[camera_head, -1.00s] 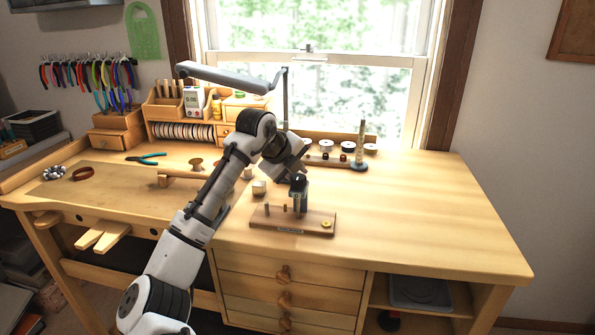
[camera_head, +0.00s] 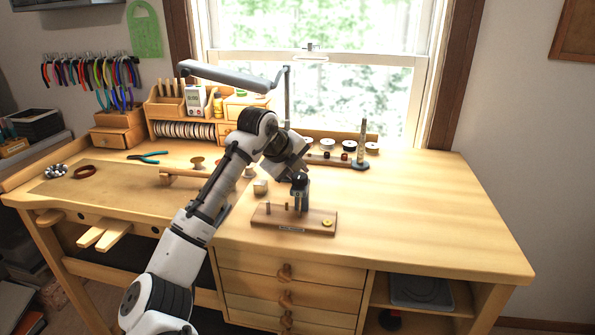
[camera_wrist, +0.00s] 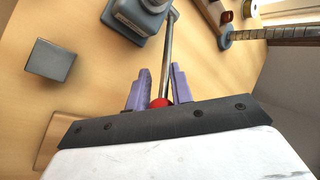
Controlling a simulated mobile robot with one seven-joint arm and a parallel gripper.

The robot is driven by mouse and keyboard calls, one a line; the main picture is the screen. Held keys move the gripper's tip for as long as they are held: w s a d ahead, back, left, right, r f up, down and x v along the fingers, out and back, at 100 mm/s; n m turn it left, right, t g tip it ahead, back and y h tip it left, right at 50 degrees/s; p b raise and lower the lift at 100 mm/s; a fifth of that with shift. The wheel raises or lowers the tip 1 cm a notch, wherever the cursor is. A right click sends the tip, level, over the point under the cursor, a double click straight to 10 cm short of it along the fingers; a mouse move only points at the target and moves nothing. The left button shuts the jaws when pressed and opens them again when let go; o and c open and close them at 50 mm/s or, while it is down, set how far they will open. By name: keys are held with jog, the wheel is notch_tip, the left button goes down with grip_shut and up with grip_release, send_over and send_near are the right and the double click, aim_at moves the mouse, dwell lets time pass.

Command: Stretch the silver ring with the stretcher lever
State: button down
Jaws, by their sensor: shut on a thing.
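My gripper (camera_wrist: 157,85), with purple fingers, is shut on the lever at the knob. In the head view my gripper (camera_head: 303,171) is just above the stretcher and partly hidden by my wrist. I cannot make out the silver ring in either view.
A small pale block (camera_head: 260,187) stands left of the stretcher and shows as a grey cube (camera_wrist: 50,60) in the wrist view. A tapered mandrel (camera_head: 362,145) stands behind, to the right. The bench top (camera_head: 430,215) is clear on the right.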

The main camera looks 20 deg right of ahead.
jog(key=shift+w+f, duration=0.1)
jog(key=c, duration=1.6)
grip_release()
jog(key=o, duration=0.3)
jog(key=shift+w+d+f, duration=0.1)
jog(key=shift+f, duration=0.05)
jog(key=shift+r, duration=0.2)
jog(key=b+v, duration=0.2)
jog(key=v, duration=1.2)
jog(key=shift+f, duration=0.15)
